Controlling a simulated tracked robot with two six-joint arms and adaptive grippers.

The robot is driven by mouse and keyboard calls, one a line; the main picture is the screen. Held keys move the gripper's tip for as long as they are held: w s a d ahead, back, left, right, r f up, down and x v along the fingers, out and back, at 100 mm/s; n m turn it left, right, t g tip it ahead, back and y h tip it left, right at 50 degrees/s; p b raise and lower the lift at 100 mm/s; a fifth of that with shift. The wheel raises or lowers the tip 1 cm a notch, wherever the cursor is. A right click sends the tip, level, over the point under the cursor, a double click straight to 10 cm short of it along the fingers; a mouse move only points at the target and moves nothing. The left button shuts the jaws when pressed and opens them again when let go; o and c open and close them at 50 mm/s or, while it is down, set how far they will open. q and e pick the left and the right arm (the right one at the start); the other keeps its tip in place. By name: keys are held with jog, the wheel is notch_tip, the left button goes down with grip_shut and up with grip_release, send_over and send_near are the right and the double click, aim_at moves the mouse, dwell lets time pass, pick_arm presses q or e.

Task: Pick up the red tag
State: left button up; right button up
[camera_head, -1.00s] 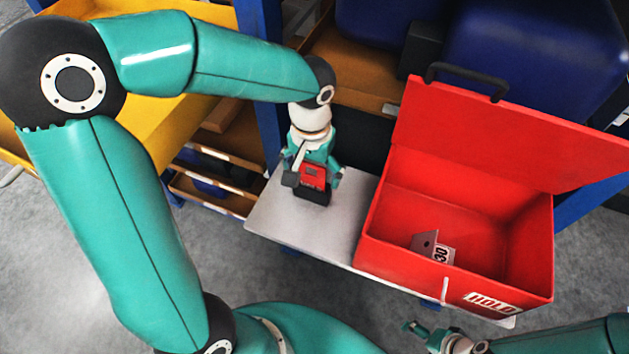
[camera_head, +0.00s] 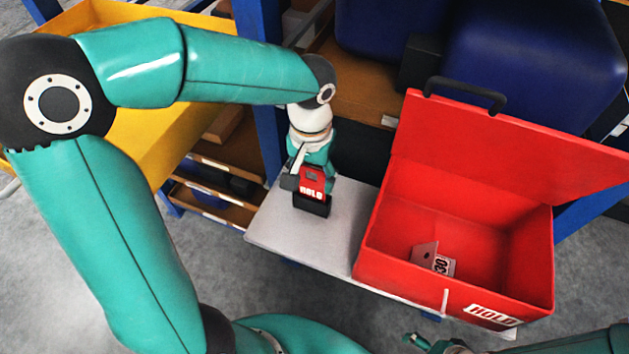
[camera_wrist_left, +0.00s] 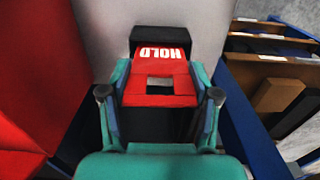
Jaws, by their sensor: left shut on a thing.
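The red tag (camera_head: 312,182) has white HOLD lettering and a small slot. It is at a black block (camera_head: 311,206) on the light grey shelf top. My left gripper (camera_head: 311,179) is shut on the tag, with a finger on each side. In the left wrist view the tag (camera_wrist_left: 160,92) sits between the fingers of my left gripper (camera_wrist_left: 160,97), and part of the black block (camera_wrist_left: 160,33) shows beyond it. I cannot tell whether the tag is clear of the block. My right gripper (camera_head: 425,343) shows only in part at the bottom edge.
An open red box (camera_head: 400,272) with a raised lid stands right of the tag, holding a small metal piece marked 30 (camera_head: 440,264). A yellow bin (camera_head: 150,130) is at the left. The grey shelf top (camera_head: 270,222) is bare around the block.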

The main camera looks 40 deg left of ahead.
pick_arm(q)
notch_tip(320, 180, up, 18)
jog(key=p, duration=0.1)
jog(key=shift+f+p, duration=0.15)
jog(key=shift+p, duration=0.2)
dwell(0.5)
